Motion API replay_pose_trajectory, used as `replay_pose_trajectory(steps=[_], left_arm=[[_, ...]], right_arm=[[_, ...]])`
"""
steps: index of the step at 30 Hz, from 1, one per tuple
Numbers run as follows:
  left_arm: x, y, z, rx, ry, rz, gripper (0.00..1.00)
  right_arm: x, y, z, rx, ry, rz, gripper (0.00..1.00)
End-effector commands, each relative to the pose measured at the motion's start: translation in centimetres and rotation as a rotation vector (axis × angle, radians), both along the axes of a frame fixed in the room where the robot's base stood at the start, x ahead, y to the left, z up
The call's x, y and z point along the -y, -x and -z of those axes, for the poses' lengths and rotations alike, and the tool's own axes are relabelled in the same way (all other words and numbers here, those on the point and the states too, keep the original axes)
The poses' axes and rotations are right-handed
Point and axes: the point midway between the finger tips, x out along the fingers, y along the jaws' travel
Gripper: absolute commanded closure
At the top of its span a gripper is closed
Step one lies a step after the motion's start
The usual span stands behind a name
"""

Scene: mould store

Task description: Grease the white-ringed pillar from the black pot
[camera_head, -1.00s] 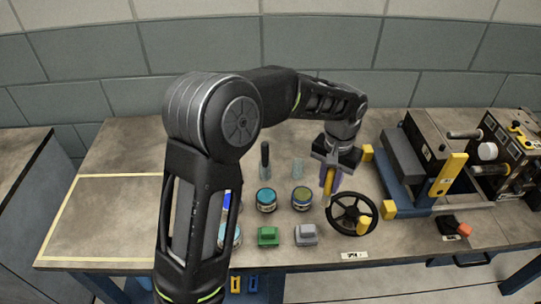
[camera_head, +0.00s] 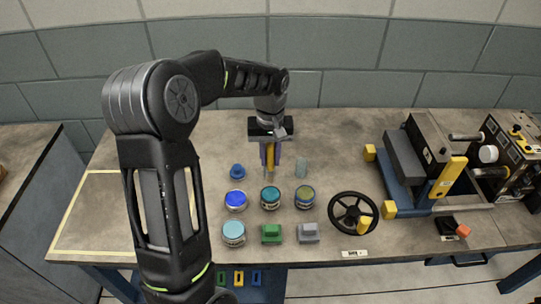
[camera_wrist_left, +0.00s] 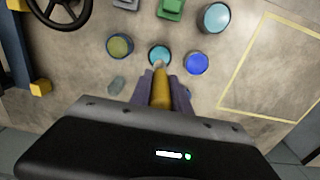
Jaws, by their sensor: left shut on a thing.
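My left gripper (camera_head: 270,158) is shut on a yellow-handled brush (camera_wrist_left: 161,88), pointing down behind the front rows of pots. In the left wrist view the pale brush tip overlaps the teal pot (camera_wrist_left: 160,54); I cannot tell whether it touches. The pots hold teal (camera_head: 270,194), blue (camera_head: 236,198), olive (camera_head: 305,194) and light blue (camera_head: 233,229) contents. No pot looks plainly black. At the right, among the mould's sideways pillars, one shows a white end or ring (camera_head: 487,152). My right gripper is not in view.
A black handwheel (camera_head: 353,213) stands right of the pots, before the mould block (camera_head: 402,155). A green block (camera_head: 271,233) and a grey block (camera_head: 308,232) lie in front. A translucent cylinder (camera_head: 301,167) stands beside the gripper. The yellow-outlined area (camera_head: 95,215) at left is clear.

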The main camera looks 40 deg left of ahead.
Motion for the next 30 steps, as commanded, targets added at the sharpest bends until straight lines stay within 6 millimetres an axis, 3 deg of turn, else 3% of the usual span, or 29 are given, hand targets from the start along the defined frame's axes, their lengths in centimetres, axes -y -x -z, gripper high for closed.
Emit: replay_pose_trajectory(steps=[8,21,30], left_arm=[[0.0,0.0,1.2,-0.001,0.001,0.001,1.00],[0.0,0.0,5.4,0.001,0.001,0.002,1.00],[0.0,0.0,6.0,0.000,0.000,0.002,1.00]], right_arm=[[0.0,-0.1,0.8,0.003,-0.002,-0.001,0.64],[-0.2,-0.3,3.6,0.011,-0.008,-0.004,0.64],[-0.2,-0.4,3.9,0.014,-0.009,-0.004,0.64]])
